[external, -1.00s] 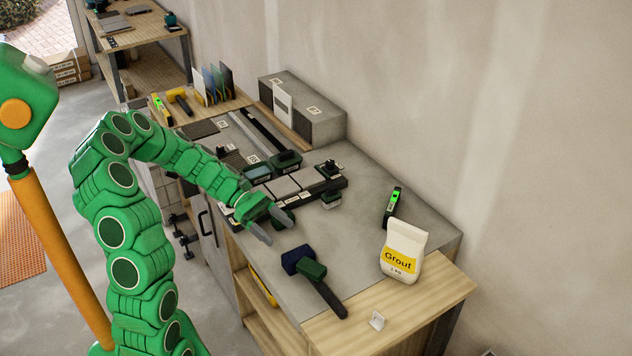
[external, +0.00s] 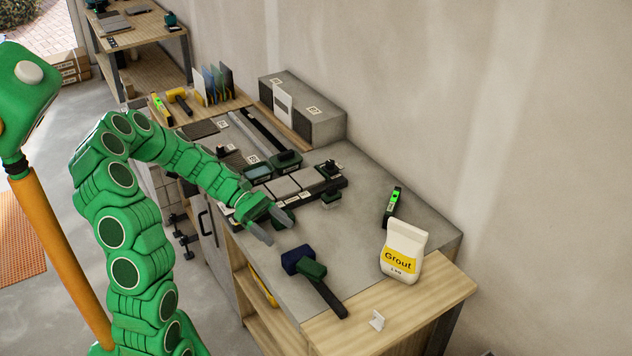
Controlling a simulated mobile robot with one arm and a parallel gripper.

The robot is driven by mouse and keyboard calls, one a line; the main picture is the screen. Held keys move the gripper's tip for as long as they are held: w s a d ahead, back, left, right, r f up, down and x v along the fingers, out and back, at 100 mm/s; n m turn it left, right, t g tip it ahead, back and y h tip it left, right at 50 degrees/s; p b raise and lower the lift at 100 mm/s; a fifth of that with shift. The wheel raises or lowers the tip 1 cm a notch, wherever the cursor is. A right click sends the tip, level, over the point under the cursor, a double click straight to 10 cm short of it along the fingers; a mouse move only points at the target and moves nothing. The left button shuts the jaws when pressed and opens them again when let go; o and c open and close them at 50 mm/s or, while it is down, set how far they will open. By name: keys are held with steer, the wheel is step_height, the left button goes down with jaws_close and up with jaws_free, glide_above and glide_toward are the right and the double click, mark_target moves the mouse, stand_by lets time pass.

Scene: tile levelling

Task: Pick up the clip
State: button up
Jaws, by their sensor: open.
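A small white piece (external: 377,320), which looks like the clip, sits on the light wooden end of the workbench at the lower right. My gripper (external: 278,229) is open and empty over the near left part of the grey bench top. It is well to the upper left of the white piece, apart from it. Its grey fingers point to the lower right. A dark green object (external: 286,217) is partly hidden behind the fingers.
A dark mallet (external: 313,275) lies between my gripper and the white piece. A grout bag (external: 404,252) stands upright behind the white piece. A green-and-black tool (external: 393,203) lies farther back. Grey tiles (external: 283,187) lie behind my gripper. Bare bench (external: 350,235) shows right of it.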

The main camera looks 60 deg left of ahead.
stand_by(0.4)
steer(key=c, duration=0.8)
steer(key=shift+d, duration=0.1)
steer(key=shift+m+g, duration=0.8)
steer(key=shift+g, duration=0.1)
steer(key=w+d, duration=0.2)
steer(key=d, duration=0.1)
steer(key=w+d, duration=0.2)
steer(key=d, duration=0.2)
steer(key=w+d, duration=0.3)
steer(key=d, duration=0.1)
steer(key=shift+d+r, duration=0.1)
steer(key=shift+r, duration=0.25)
steer(key=w+d+m+g+h, duration=0.1)
steer(key=w+d+m+g, duration=0.15)
steer(key=d, duration=1.05)
glide_toward(379, 314)
steer(key=shift+s+d+f+n+t, duration=0.1)
steer(key=shift+d+n+t, duration=0.15)
steer(key=shift+d, duration=0.15)
steer(key=shift+s+d+f+n+t, duration=0.1)
steer(key=shift+d+n, duration=0.1)
steer(key=shift+d, duration=0.25)
steer(key=shift+x, duration=3.8)
